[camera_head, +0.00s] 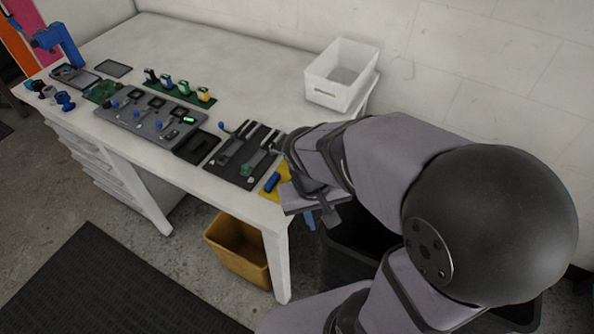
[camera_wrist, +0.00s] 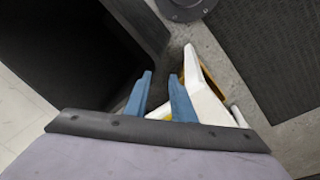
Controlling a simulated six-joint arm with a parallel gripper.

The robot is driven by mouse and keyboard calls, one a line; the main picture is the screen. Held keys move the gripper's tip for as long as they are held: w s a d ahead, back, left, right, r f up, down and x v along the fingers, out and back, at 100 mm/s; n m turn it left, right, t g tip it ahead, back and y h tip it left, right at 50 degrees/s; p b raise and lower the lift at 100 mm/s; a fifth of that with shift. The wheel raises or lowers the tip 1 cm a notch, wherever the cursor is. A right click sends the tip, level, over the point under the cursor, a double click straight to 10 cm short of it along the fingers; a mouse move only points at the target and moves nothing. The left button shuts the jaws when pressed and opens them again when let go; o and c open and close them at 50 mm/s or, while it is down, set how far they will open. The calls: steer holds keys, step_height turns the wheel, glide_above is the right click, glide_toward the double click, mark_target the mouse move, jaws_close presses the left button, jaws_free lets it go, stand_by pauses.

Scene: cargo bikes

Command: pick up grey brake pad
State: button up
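My gripper (camera_head: 321,218) hangs beyond the right end of the white table, beside and below the tabletop edge. In the wrist view its two blue fingers (camera_wrist: 160,76) stand apart with nothing between them. I cannot pick out a grey brake pad for certain. A grey tray (camera_head: 150,122) on the table holds several small parts, some blue and dark, too small to name. A black tray (camera_head: 240,160) to its right holds levers with blue and green parts. My arm covers the area right of the black tray.
A yellow mat (camera_head: 284,171) with a blue item lies at the table's right corner, near my arm. A white bin (camera_head: 341,75) stands at the back right. A yellow bin (camera_head: 238,250) and a black bin are on the floor. The table's back middle is clear.

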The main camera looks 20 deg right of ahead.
steer(key=w+f+m+t+h+b, duration=0.1)
steer(key=w+m+t+b, duration=0.1)
steer(key=w+b, duration=0.3)
steer(key=w+f+m+t+h+b, duration=0.1)
steer(key=w+f+t+h+b, duration=0.1)
steer(key=w+b, duration=0.3)
steer(key=w+a+f+m+t+h+b, duration=0.1)
steer(key=w+m+t+h+b, duration=0.1)
steer(key=w+b, duration=0.3)
steer(key=shift+w+f+m+t+b, duration=0.2)
steer(key=shift+f+m+t+b, duration=0.15)
steer(key=shift+b, duration=1.65)
steer(key=b, duration=0.2)
steer(key=w+a+m+t+h+b, duration=0.1)
steer(key=b, duration=0.2)
steer(key=shift+w+a+f, duration=0.25)
steer(key=shift+a+f, duration=0.05)
steer(key=shift+f, duration=0.05)
steer(key=shift+w+a+r+m+t+h+b, duration=0.1)
steer(key=shift+w+a+m+t+h+b, duration=0.25)
steer(key=shift+b, duration=0.6)
steer(key=shift+w+a+r+t+h+b, duration=0.1)
steer(key=shift+a+r+t+h+b, duration=0.2)
steer(key=shift+a+h+b, duration=0.2)
steer(key=shift+d, duration=0.2)
steer(key=shift+x, duration=3.6)
steer(key=shift+w+r, duration=0.1)
jaws_close()
